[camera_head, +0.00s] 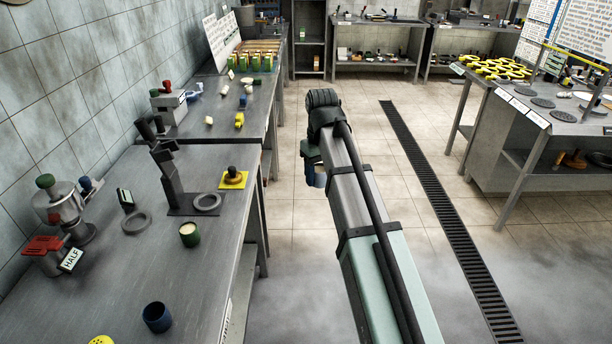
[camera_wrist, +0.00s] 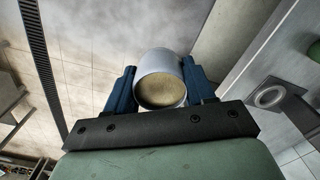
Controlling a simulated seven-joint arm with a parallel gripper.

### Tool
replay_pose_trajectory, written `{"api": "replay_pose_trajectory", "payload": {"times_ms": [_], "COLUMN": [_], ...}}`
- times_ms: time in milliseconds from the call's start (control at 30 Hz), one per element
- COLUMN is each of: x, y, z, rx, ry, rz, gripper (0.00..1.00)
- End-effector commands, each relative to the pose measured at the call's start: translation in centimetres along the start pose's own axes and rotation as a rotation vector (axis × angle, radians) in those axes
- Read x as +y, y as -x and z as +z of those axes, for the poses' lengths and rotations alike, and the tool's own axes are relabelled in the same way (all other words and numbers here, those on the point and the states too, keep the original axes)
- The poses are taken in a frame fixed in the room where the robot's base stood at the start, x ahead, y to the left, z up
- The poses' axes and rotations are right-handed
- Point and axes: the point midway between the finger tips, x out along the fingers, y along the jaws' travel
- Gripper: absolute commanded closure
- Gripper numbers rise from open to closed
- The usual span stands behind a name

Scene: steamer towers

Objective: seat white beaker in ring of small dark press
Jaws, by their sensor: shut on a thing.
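My gripper (camera_wrist: 160,92) is shut on the white beaker (camera_wrist: 160,62), with a blue finger on each side of it. The beaker has tan contents. In the head view the arm hides most of it, and a little of the beaker (camera_head: 320,180) shows beside the fingers, over the floor to the right of the left bench. The small dark press (camera_head: 172,178) stands on that bench, with its grey ring (camera_head: 206,203) at its foot on the right. The ring looks empty. A ring on a plate (camera_wrist: 270,96) also shows at the right of the wrist view.
Open floor lies between the bench and my arm.

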Motion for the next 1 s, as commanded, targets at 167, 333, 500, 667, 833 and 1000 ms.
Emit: {"api": "replay_pose_trajectory", "payload": {"times_ms": [167,333,500,667,833,1000], "x": [-0.1,-1.8,-3.9,-6.9,-12.1,-17.9], "y": [0.1,-0.1,-0.2,-0.4,-0.9,-1.3], "z": [-1.6,-3.1,-5.0,-7.2,-10.9,-14.5], "rx": [0.0,0.0,-0.001,-0.001,0.0,-0.001], "ry": [0.021,0.065,0.119,0.195,0.332,0.503], "rz": [0.0,0.0,0.0,0.0,0.0,0.0], "gripper": [1.0,1.0,1.0,1.0,1.0,1.0]}}
